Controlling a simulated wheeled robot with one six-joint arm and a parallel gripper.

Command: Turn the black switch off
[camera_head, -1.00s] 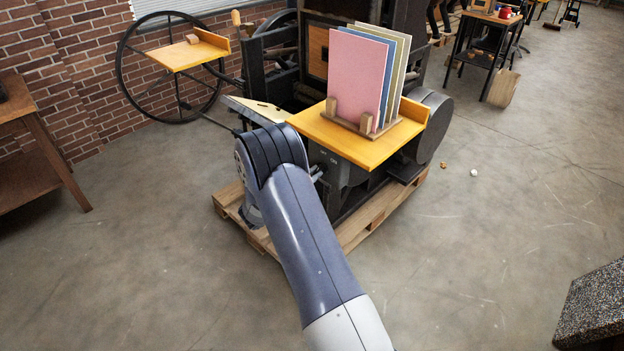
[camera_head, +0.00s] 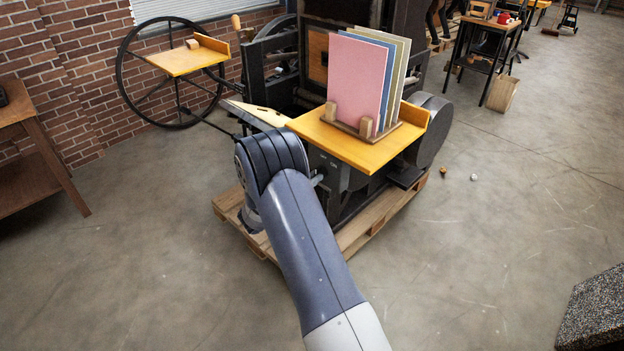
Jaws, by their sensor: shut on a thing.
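The black switch cannot be made out; it may be hidden behind my arm or too small to tell. My arm reaches up from the bottom middle to the front left of the dark press (camera_head: 352,190). Its bent joint covers part of the press front below the yellow board. My gripper does not show; it is hidden behind the arm. A small grey piece shows just right of the joint, under the board, but I cannot tell what it is.
The yellow board (camera_head: 366,154) on the press holds a rack of coloured sheets (camera_head: 358,80). The press stands on a wooden pallet (camera_head: 362,232). A large spoked wheel (camera_head: 122,82) and a smaller yellow board (camera_head: 180,62) are at left. The floor at right is mostly clear.

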